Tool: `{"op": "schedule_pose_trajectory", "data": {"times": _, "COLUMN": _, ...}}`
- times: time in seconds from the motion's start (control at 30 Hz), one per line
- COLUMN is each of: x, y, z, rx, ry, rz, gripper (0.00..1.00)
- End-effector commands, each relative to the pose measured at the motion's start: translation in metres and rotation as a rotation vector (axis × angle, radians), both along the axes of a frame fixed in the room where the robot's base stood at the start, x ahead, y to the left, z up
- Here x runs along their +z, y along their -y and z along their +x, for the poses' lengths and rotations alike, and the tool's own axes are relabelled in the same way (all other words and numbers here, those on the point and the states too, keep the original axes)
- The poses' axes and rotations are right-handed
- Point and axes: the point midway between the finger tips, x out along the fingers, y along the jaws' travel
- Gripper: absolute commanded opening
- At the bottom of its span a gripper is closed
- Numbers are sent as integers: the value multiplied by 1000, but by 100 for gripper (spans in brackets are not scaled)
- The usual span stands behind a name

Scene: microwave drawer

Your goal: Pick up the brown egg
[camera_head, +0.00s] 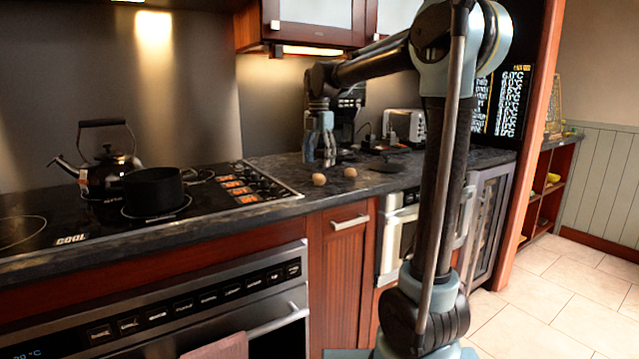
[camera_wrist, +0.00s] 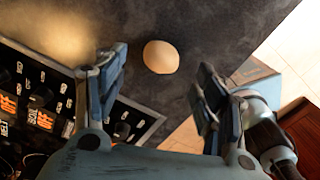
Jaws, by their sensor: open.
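Two small brownish egg-like objects lie on the dark countertop in the head view, a left one (camera_head: 319,180) and a right one (camera_head: 350,172). Both look similar in colour there, so I cannot tell for sure which is the brown egg. My gripper (camera_head: 322,158) points down just above the counter, close to the left one. In the wrist view, a single light-brown egg (camera_wrist: 161,57) lies between and beyond the open fingertips of my gripper (camera_wrist: 162,72). The fingers stand apart and nothing is between their pads.
The cooktop (camera_head: 245,190) with a black pot (camera_head: 153,192) and kettle (camera_head: 107,170) is left of the eggs. A coffee machine (camera_head: 347,115) and toaster (camera_head: 405,125) stand behind. The countertop (camera_wrist: 215,30) around the egg is bare.

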Motion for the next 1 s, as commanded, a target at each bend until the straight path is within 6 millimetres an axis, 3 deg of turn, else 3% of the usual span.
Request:
{"op": "schedule_pose_trajectory", "data": {"times": 0.23, "x": -14, "y": 0, "z": 0, "rx": 0, "ry": 0, "rz": 0, "gripper": 64}}
{"op": "schedule_pose_trajectory", "data": {"times": 0.6, "x": -56, "y": 1, "z": -2, "rx": 0, "ry": 0, "rz": 0, "gripper": 64}}
{"op": "schedule_pose_trajectory", "data": {"times": 0.87, "x": -59, "y": 1, "z": -2, "rx": 0, "ry": 0, "rz": 0, "gripper": 64}}
{"op": "schedule_pose_trajectory", "data": {"times": 1.0, "x": -59, "y": 1, "z": -2, "rx": 0, "ry": 0, "rz": 0, "gripper": 46}}
